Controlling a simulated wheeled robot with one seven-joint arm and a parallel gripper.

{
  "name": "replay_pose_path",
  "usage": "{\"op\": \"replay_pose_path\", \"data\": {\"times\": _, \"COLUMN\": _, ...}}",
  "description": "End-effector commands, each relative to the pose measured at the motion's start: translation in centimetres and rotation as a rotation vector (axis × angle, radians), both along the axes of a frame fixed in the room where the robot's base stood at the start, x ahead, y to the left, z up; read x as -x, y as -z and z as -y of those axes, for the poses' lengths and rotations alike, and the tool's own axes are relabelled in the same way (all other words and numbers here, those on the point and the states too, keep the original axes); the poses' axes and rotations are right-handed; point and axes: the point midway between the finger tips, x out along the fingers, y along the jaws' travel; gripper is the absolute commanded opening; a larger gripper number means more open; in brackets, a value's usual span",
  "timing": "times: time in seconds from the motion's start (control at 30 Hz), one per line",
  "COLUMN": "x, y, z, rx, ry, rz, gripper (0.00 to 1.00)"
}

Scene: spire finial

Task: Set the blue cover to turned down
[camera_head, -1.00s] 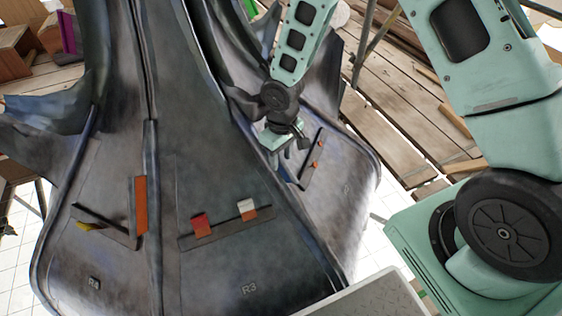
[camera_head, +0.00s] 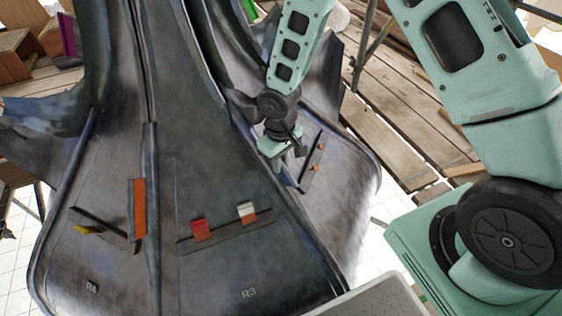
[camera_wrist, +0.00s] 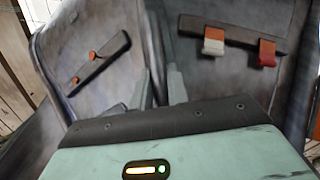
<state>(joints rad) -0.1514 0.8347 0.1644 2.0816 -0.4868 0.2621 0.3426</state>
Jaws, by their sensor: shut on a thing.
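My gripper (camera_head: 297,152) is over the dark metal shell, beside the right panel's slanted rail (camera_head: 312,160) with two small orange stubs. In the wrist view my two grey fingers (camera_wrist: 160,92) point down towards the raised seam between two panels. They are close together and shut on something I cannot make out. No blue cover can be clearly picked out in either view. The same slanted rail (camera_wrist: 100,60) shows left of the fingers in the wrist view, with its orange stubs bare.
The R3 panel's rail (camera_head: 228,232) carries a red flap (camera_head: 200,230) and a white flap (camera_head: 247,212). The left panel has an orange plate (camera_head: 140,207) and a yellow piece (camera_head: 87,230). Wooden planks (camera_head: 400,130) lie beyond the shell at right.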

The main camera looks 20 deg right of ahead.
Motion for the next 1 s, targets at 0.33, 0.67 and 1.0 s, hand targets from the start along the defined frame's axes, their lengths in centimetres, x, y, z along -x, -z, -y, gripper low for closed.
{"op": "replay_pose_path", "data": {"times": 0.33, "x": 0.3, "y": 0.6, "z": -1.9, "rx": 0.133, "ry": 0.117, "rz": 0.06, "gripper": 0.0}}
{"op": "replay_pose_path", "data": {"times": 0.67, "x": 0.4, "y": 1.2, "z": -3.7, "rx": 0.313, "ry": 0.289, "rz": 0.134, "gripper": 0.0}}
{"op": "replay_pose_path", "data": {"times": 1.0, "x": -0.1, "y": 2.4, "z": -5.6, "rx": 0.533, "ry": 0.5, "rz": 0.226, "gripper": 0.0}}
